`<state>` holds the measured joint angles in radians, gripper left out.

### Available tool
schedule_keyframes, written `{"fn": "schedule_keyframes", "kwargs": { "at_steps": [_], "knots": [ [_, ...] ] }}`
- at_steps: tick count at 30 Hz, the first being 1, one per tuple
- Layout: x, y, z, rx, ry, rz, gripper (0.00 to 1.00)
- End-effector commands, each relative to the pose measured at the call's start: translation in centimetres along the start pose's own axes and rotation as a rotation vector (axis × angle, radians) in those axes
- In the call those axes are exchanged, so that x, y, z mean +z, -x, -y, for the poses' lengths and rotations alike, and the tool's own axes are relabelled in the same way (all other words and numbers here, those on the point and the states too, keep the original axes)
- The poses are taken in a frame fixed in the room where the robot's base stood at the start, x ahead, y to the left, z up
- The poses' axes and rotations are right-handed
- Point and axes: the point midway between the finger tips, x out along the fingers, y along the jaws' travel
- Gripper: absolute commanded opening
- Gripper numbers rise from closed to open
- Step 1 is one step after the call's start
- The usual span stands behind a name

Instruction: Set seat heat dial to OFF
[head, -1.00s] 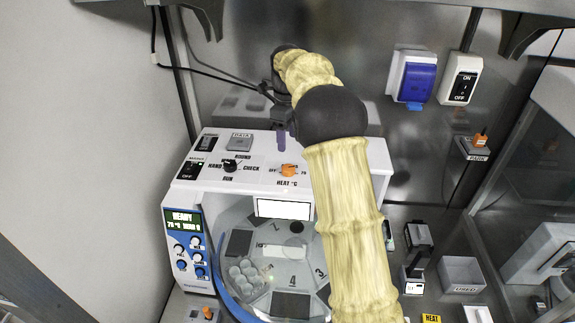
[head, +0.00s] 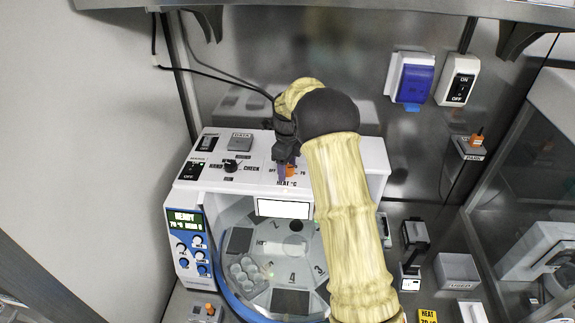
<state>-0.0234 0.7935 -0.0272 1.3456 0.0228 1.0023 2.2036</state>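The heat dial (head: 291,170) is an orange knob on the white top panel of the machine. It sits above a "HEAT °C" label, with "OFF" printed to its left and a number to its right. My gripper (head: 284,174) reaches down over the dial from above and covers its left part.
A black dial (head: 230,166) marked "CHECK" and a switch (head: 190,170) sit left on the panel. A display (head: 185,220) glows on the machine's front.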

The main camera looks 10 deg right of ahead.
Motion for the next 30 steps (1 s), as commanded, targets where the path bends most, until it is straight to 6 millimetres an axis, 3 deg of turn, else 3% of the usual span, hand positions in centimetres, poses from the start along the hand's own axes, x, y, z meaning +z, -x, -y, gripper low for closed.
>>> {"fn": "schedule_keyframes", "kwargs": {
  "at_steps": [1, 7, 20, 30],
  "knots": [
    [0.07, 0.0, -0.05, 0.0, 0.001, 0.0, 0.5],
    [-0.17, 0.03, 0.11, 0.001, -0.003, 0.0, 0.13],
    [-0.38, 0.03, 0.2, 0.001, 0.052, -0.004, 0.13],
    [-0.37, 0.01, 0.11, 0.001, 0.264, -0.006, 0.13]
  ]
}}
